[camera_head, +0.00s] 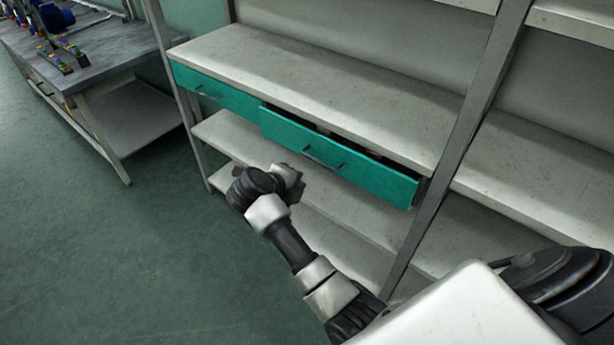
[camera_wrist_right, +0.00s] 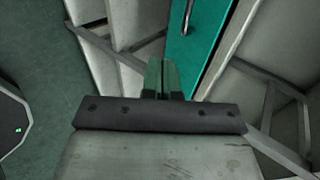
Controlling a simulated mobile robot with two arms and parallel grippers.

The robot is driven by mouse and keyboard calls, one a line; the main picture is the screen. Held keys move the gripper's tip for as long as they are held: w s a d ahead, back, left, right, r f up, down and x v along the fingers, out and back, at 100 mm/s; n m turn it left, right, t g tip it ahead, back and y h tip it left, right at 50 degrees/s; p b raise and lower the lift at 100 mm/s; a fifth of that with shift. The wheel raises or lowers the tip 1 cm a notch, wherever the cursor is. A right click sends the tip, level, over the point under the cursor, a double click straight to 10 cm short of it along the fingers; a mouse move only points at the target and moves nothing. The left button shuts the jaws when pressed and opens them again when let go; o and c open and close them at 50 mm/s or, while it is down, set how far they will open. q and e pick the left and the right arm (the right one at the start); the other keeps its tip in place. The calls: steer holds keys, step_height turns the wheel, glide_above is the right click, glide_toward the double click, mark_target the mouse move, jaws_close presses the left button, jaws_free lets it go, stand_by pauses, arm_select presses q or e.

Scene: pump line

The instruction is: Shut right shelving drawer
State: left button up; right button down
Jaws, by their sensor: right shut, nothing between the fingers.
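The right shelving drawer (camera_head: 335,160) is a long teal drawer under a grey shelf. It stands partly open, with a dark gap and some contents showing behind its front. Its dark handle (camera_head: 322,160) is on the front face. The left teal drawer (camera_head: 215,93) beside it looks closed. My right gripper (camera_head: 293,182) is in front of and below the open drawer, apart from it in the head view. In the right wrist view the fingers (camera_wrist_right: 164,78) are together and empty, with the teal drawer front (camera_wrist_right: 195,50) and its handle beyond them. My left gripper is not in view.
The shelving unit has a metal upright (camera_head: 450,150) right of the open drawer and lower shelves (camera_head: 340,215) beneath it. A workbench (camera_head: 90,65) with coloured parts stands at the far left. The green floor (camera_head: 110,240) at left is clear.

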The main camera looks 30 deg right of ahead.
mark_target(338, 164)
steer(key=w+d+f, duration=0.2)
steer(key=d, duration=0.3)
steer(key=w+d+f+p, duration=0.1)
steer(key=w+d+f, duration=0.1)
steer(key=d, duration=0.3)
steer(key=shift+d+f, duration=0.25)
steer(key=shift+f, duration=0.05)
steer(key=shift+w, duration=0.1)
steer(key=d, duration=0.1)
steer(key=w+d, duration=0.1)
steer(key=d, duration=0.1)
steer(key=shift+w+d, duration=0.1)
steer(key=shift+r, duration=0.15)
